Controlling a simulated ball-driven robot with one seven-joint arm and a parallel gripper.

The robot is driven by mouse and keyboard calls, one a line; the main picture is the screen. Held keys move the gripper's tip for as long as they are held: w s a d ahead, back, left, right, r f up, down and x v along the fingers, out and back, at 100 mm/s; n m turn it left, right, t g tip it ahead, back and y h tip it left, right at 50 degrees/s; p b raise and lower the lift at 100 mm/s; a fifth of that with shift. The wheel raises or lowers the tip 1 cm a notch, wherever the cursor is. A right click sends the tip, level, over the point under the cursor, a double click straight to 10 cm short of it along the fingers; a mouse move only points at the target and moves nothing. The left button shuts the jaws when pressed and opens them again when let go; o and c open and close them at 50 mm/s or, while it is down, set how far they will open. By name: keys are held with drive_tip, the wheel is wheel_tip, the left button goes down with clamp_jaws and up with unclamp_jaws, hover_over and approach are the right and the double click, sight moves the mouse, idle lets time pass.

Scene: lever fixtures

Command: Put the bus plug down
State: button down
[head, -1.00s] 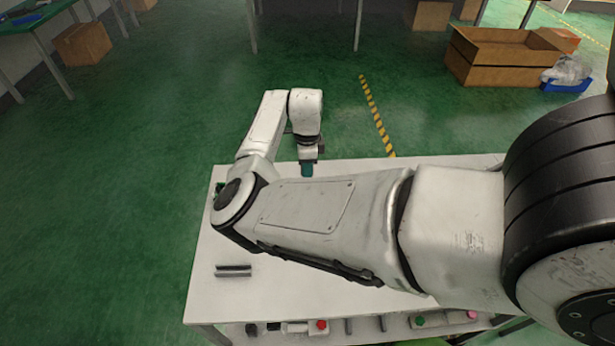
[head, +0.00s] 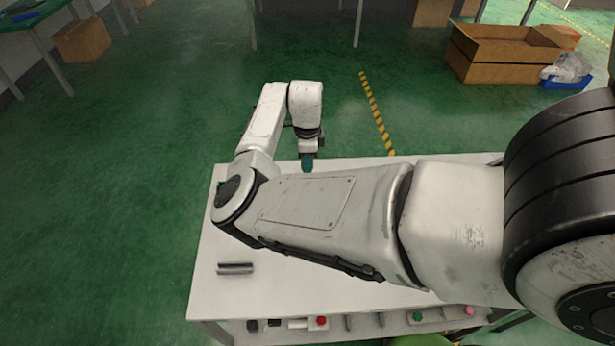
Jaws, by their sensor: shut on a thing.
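My gripper (head: 308,154) hangs pointing down over the far edge of the white table. It is shut on a small teal-green thing (head: 307,165), which I take to be the bus plug. The plug shows just below the fingers, close to the tabletop. I cannot tell whether it touches the surface, since my forearm hides the area just in front of it.
The white table (head: 215,292) has bare room at its left front. A dark grey slotted bar (head: 236,268) lies there. Levers and buttons, including a red one (head: 321,321), line the front. My arm crosses the table and hides much of it.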

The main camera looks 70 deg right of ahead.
drive_tip(key=shift+r, duration=0.6)
drive_tip(key=shift+s+d+r+b, duration=0.15)
drive_tip(key=shift+d+r+b, duration=0.15)
drive_tip(key=shift+b, duration=0.45)
drive_tip(key=s+a+r+b, duration=0.2)
drive_tip(key=s+r+b, duration=0.65)
drive_tip(key=b, duration=0.65)
drive_tip(key=s+a+f+b, duration=0.2)
drive_tip(key=s+a+b, duration=0.3)
drive_tip(key=a+b, duration=0.3)
drive_tip(key=s+a+f+b, duration=0.2)
drive_tip(key=s+a+b, duration=0.35)
drive_tip(key=a, duration=0.45)
drive_tip(key=w+d+f+b, duration=0.1)
drive_tip(key=w+f, duration=0.2)
drive_tip(key=w, duration=0.1)
drive_tip(key=w+d+f+b, duration=0.2)
drive_tip(key=w+f, duration=0.1)
drive_tip(key=w, duration=0.2)
drive_tip(key=w+d+f+b, duration=0.2)
drive_tip(key=w+f, duration=0.1)
drive_tip(key=w, duration=0.1)
drive_tip(key=shift+w+d, duration=0.15)
drive_tip(key=shift+d, duration=0.05)
drive_tip(key=shift+w+f+b, duration=0.1)
drive_tip(key=shift+f+b, duration=0.25)
drive_tip(key=shift+f, duration=1.3)
